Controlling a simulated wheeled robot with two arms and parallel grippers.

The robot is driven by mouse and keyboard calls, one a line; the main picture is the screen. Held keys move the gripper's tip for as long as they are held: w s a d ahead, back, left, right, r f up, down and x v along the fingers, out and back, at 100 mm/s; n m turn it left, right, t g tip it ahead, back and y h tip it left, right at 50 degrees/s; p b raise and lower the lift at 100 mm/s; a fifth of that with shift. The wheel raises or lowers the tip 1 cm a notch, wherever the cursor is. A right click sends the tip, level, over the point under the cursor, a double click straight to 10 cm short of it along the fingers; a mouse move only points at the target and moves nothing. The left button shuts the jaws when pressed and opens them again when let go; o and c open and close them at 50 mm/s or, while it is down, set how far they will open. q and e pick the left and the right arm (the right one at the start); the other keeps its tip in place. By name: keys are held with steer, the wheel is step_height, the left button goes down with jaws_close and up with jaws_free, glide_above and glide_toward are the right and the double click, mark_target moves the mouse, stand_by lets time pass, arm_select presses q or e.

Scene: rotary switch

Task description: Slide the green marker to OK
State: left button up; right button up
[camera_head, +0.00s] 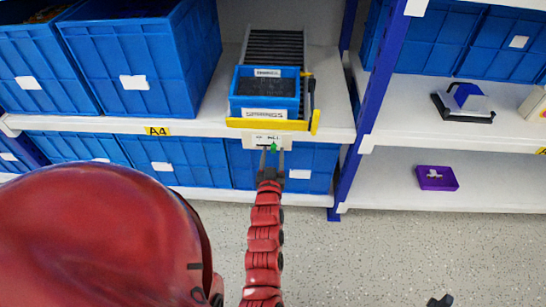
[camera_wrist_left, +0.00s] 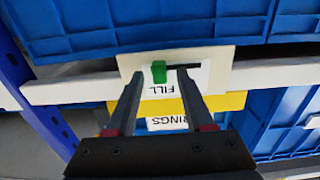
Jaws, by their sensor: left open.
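The green marker (camera_head: 274,147) sits on a small white label plate (camera_head: 254,142) on the front edge of the shelf. My left gripper (camera_head: 272,155) reaches up to it, open, with one finger on each side. In the left wrist view, the marker (camera_wrist_left: 158,71) lies between the open fingertips of the left gripper (camera_wrist_left: 159,76), apparently not clamped. A dark slot (camera_wrist_left: 190,67) runs right from the marker, partly behind one finger. The word FILL shows upside down below the marker. I cannot read OK in either view.
A blue bin (camera_head: 266,107) stands on a roller track above the plate, behind a yellow bar (camera_head: 268,124). Large blue crates (camera_head: 147,72) fill the left of the shelf, with more below. A blue upright (camera_head: 373,85) stands right. A purple tray (camera_head: 437,184) is on the lower right shelf.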

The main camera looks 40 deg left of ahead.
arm_select(q)
steer(key=shift+w, duration=0.1)
jaws_close()
stand_by(1.4)
